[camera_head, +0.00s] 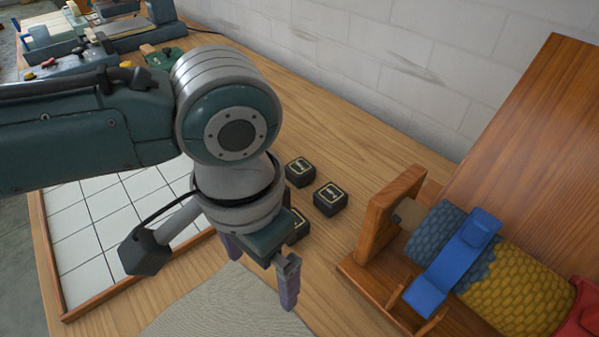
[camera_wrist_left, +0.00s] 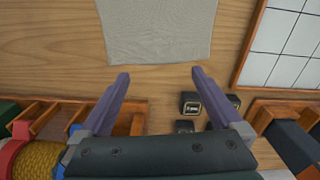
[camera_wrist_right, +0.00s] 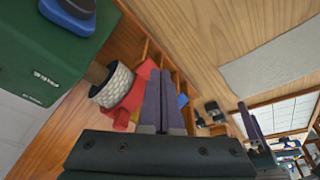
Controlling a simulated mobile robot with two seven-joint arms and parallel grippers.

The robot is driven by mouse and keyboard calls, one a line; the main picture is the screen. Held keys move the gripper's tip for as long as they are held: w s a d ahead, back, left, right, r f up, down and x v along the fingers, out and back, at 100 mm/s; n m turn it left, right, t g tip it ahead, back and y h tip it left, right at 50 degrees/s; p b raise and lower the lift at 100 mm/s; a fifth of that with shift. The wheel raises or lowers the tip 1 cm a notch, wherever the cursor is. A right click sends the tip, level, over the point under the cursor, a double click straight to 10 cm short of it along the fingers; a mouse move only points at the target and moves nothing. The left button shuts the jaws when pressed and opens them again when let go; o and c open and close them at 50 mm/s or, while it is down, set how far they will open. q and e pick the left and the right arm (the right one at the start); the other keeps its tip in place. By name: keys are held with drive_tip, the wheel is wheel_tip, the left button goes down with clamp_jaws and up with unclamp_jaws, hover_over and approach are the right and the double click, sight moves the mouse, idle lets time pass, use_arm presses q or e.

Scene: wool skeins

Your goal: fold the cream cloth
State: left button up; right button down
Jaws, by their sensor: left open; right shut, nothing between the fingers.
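The cream cloth (camera_head: 220,308) looks greyish and lies flat on the wooden table, cut off by the bottom of the head view. It also shows at the top of the left wrist view (camera_wrist_left: 160,30) and at the right of the right wrist view (camera_wrist_right: 275,65). My left gripper (camera_head: 260,272) is open and empty, pointing down beside the cloth. In the left wrist view its fingertips (camera_wrist_left: 160,73) appear just short of the cloth's near edge; I cannot tell their height. My right gripper (camera_wrist_right: 160,85) is shut and empty, with the cloth off to its right; the head view does not show it.
Several small black boxes (camera_head: 330,198) stand near the left gripper. A wood-framed white tile board (camera_head: 90,240) lies left. A wooden rack (camera_head: 390,215) holds yarn (camera_head: 510,295) with a blue clamp (camera_head: 450,265) at right. A green machine (camera_wrist_right: 50,75) shows in the right wrist view.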

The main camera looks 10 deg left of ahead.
use_arm(q)
drive_tip(key=b, duration=0.8)
hover_over(269, 305)
wheel_tip(269, 305, down, 7)
drive_tip(key=shift+f, duration=1.05)
use_arm(e)
drive_tip(key=shift+d+f, duration=0.1)
drive_tip(key=shift+f, duration=4.25)
use_arm(q)
drive_tip(key=shift+c, duration=0.6)
use_arm(e)
drive_tip(key=shift+w, duration=0.1)
